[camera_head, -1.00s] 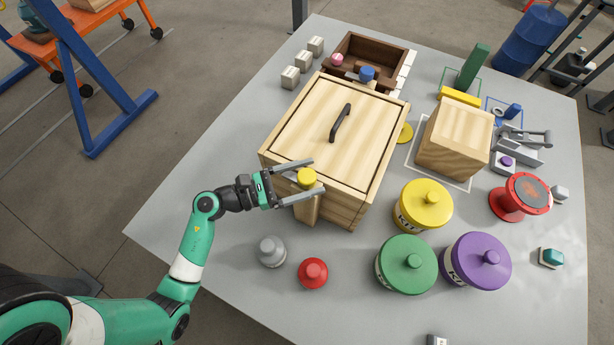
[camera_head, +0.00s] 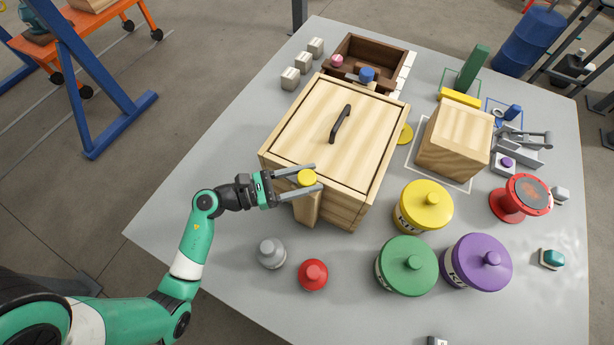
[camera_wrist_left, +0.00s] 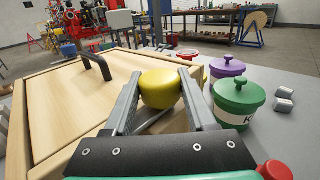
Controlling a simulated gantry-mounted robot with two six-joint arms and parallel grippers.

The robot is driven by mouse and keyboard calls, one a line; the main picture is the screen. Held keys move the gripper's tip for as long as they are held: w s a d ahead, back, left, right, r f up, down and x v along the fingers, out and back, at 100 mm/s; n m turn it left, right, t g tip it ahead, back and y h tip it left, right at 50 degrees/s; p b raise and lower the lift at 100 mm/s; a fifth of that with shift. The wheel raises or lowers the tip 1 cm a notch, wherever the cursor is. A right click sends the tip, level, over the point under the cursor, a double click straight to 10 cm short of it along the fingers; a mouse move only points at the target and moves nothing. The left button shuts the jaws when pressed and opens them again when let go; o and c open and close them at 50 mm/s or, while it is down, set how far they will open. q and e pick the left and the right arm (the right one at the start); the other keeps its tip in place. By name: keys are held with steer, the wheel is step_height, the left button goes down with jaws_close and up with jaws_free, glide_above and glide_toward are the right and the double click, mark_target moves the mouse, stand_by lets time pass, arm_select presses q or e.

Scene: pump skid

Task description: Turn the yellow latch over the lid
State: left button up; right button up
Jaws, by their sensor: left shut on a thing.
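The yellow latch knob (camera_head: 308,178) stands at the near edge of the wooden box, on a wooden post at the box's front side. The box's lid (camera_head: 338,122) is a flat wooden panel with a dark handle (camera_head: 341,123), and it lies on the box. My left gripper (camera_head: 310,181) is shut on the yellow latch, one finger on each side of it. In the left wrist view the yellow knob (camera_wrist_left: 160,88) sits between the two fingers, with the lid (camera_wrist_left: 75,105) to its left. My right gripper is not in view.
A grey knobbed piece (camera_head: 271,252) and a red one (camera_head: 313,273) stand in front of the box. Yellow (camera_head: 424,207), green (camera_head: 406,265) and purple (camera_head: 476,261) canisters stand to the right. A wooden block (camera_head: 455,138) and an open brown tray (camera_head: 368,52) are farther back.

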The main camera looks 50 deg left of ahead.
arm_select(q)
steer(key=m+g+h+b, duration=0.1)
steer(key=m+h, duration=0.1)
steer(key=h, duration=0.1)
steer(key=shift+a+f+g+b, duration=0.1)
steer(key=shift+f+g+b, duration=0.05)
steer(key=shift+g+b, duration=0.25)
steer(key=m+g+h+b, duration=0.4)
steer(key=b, duration=0.1)
steer(key=shift+f+g+h, duration=0.1)
steer(key=shift+g+h, duration=0.2)
steer(key=shift+r+m+g+h+b, duration=0.2)
steer(key=shift+m+g+h+b, duration=0.55)
steer(key=shift+m+g, duration=0.5)
steer(key=shift+g, duration=0.35)
steer(key=o, duration=1.4)
steer(key=shift+c, duration=0.2)
